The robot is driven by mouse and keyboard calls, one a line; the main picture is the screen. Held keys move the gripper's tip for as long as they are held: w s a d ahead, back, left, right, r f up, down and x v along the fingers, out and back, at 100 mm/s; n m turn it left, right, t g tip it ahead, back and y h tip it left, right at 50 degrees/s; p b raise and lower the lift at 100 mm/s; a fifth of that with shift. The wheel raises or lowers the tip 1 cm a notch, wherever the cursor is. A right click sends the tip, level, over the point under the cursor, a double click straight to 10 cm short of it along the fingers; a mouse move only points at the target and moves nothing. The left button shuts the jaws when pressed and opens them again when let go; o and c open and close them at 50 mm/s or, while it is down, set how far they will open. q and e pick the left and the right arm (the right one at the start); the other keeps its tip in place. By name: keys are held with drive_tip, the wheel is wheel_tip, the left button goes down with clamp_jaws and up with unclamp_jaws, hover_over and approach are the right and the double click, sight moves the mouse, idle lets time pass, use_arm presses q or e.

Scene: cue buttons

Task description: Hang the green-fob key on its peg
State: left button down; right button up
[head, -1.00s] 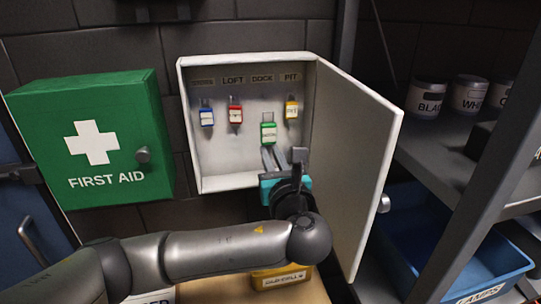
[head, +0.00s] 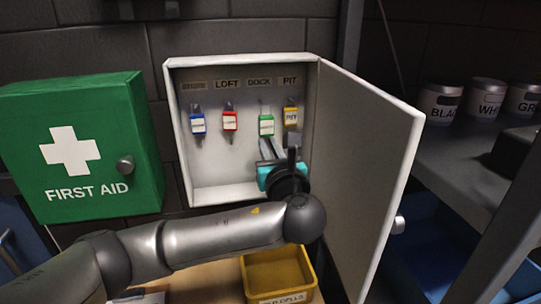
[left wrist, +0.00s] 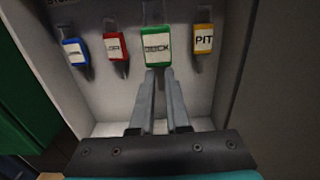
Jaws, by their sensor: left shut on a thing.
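The green-fob key (head: 266,125) is in the open white key cabinet (head: 225,192), below the DOCK label (head: 259,84). My left gripper (head: 268,152) is shut on the lower part of the green fob, with its fingers reaching up from below. In the left wrist view the green fob (left wrist: 156,46) is upright between the fingertips (left wrist: 159,72), its label facing me. The key's top is close to the back panel under DOCK; I cannot tell whether it is on the peg. My right gripper is not in view.
Blue (head: 198,123), red (head: 230,120) and yellow (head: 290,116) fob keys hang on either side. The cabinet door (head: 362,150) stands open at right. A green first aid box (head: 80,150) is at left. A yellow bin (head: 280,275) sits below.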

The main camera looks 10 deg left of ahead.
use_arm(q)
drive_tip(key=b+x, duration=0.2)
drive_tip(key=x, duration=0.4)
drive_tip(key=shift+f, duration=0.3)
idle(0.3)
drive_tip(key=shift+w, duration=0.1)
idle(0.5)
drive_tip(key=c, duration=0.8)
unclamp_jaws()
